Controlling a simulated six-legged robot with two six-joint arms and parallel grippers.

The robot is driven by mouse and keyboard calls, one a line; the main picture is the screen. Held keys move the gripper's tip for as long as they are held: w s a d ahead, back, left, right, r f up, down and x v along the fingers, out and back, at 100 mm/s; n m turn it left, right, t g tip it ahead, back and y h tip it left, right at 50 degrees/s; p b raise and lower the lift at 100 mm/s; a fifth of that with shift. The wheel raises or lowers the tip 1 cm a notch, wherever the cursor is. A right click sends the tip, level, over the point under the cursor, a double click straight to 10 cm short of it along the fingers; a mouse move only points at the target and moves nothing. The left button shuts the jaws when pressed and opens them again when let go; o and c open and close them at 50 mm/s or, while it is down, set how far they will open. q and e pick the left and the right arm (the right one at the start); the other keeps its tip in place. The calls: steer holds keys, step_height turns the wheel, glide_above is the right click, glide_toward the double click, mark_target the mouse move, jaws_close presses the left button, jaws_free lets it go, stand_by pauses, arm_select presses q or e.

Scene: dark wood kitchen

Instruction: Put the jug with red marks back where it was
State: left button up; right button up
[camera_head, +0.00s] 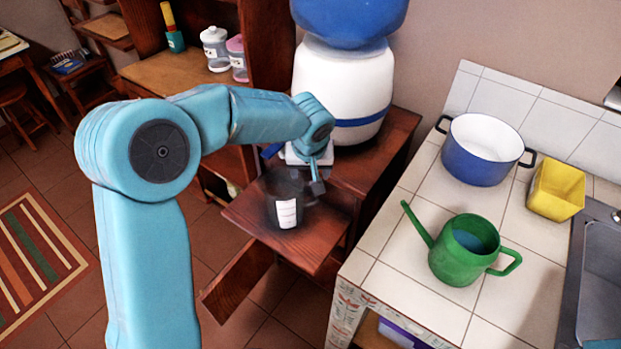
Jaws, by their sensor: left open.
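A dark, see-through jug (284,190) with a white label stands upright on a small wooden shelf (325,222) below the water dispenser. I cannot make out red marks on it at this size. My left arm reaches in from the left, and my left gripper (312,180) is open at the jug's upper right side, close to its rim. I cannot tell whether a finger touches the jug. My right gripper is not in view.
The white and blue water dispenser (343,85) stands close behind the gripper. On the tiled counter to the right are a green watering can (462,250), a blue pot (478,165) and a yellow container (556,190). A wooden flap (237,282) sticks out below the shelf.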

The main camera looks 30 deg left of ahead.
arm_select(q)
steer(key=shift+s+d+r, duration=0.1)
steer(key=shift+s+r, duration=0.05)
steer(key=shift+r, duration=0.25)
steer(key=c, duration=0.4)
steer(key=s+a+f+m+y, duration=0.1)
steer(key=s+f+m+y, duration=0.1)
steer(key=m, duration=0.9)
steer(key=s+a+f+m+y, duration=0.1)
steer(key=m+y, duration=0.1)
steer(key=m, duration=0.9)
steer(key=s+d+f+m+t+b, duration=0.1)
steer(key=d+f+m+t, duration=0.15)
steer(key=d+m, duration=0.8)
steer(key=shift+m+t, duration=0.55)
steer(key=shift+a+r+x, duration=0.15)
steer(key=shift+a+x, duration=0.1)
steer(key=shift+x, duration=2.45)
steer(key=shift+a+r+x, duration=0.2)
steer(key=shift+a+x, duration=0.1)
steer(key=shift+x, duration=2.45)
steer(key=shift+a+r+x, duration=0.15)
steer(key=shift+a+x, duration=0.1)
steer(key=shift+x, duration=2.45)
